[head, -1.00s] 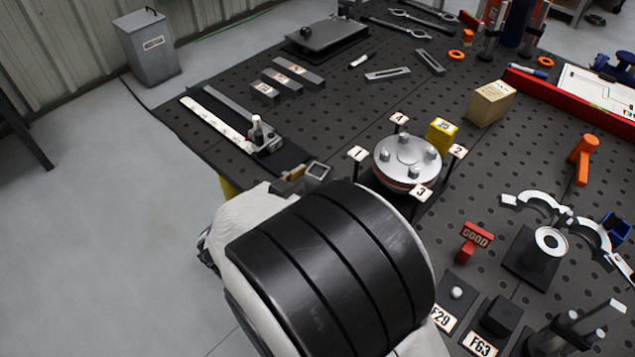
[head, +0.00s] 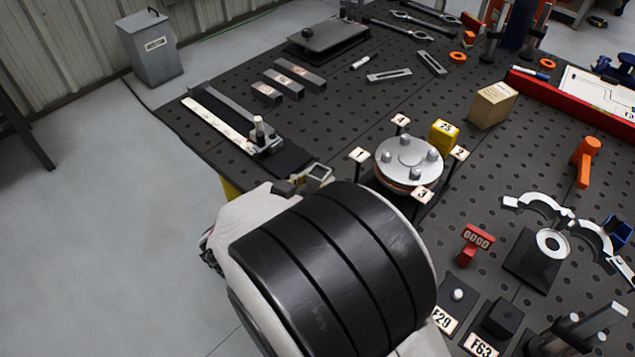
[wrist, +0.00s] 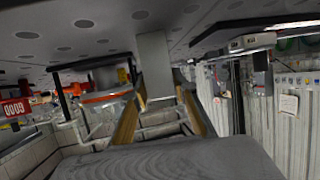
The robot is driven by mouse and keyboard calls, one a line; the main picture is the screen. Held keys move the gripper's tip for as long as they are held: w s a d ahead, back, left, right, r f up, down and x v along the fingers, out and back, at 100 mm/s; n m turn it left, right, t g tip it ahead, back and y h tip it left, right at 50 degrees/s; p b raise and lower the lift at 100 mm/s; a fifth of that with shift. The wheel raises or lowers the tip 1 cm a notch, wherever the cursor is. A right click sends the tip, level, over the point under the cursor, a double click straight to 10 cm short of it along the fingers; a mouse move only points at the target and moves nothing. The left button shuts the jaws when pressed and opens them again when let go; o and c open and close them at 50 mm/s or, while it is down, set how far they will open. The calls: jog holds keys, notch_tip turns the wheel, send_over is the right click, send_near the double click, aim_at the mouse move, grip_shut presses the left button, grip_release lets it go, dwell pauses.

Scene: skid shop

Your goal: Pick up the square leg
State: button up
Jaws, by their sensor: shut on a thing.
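The square leg looks like a grey square tube, and its open end (head: 320,172) shows in the head view just past my wrist, by the table's near left edge. In the wrist view its plain grey side (wrist: 153,62) stands between the two yellowish finger pads. My gripper (wrist: 160,95) is shut on it. In the head view most of my gripper (head: 299,181) and the rest of the leg are hidden behind my own arm. I cannot tell whether the leg touches the table.
A round bolted flange (head: 408,160) with numbered tags stands close to the right. A long rule (head: 215,123) and a clamp-like tool (head: 264,138) lie just beyond on the perforated table (head: 345,110). Open floor lies to the left.

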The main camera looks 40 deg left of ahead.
notch_tip(320, 180, up, 10)
dwell(0.8)
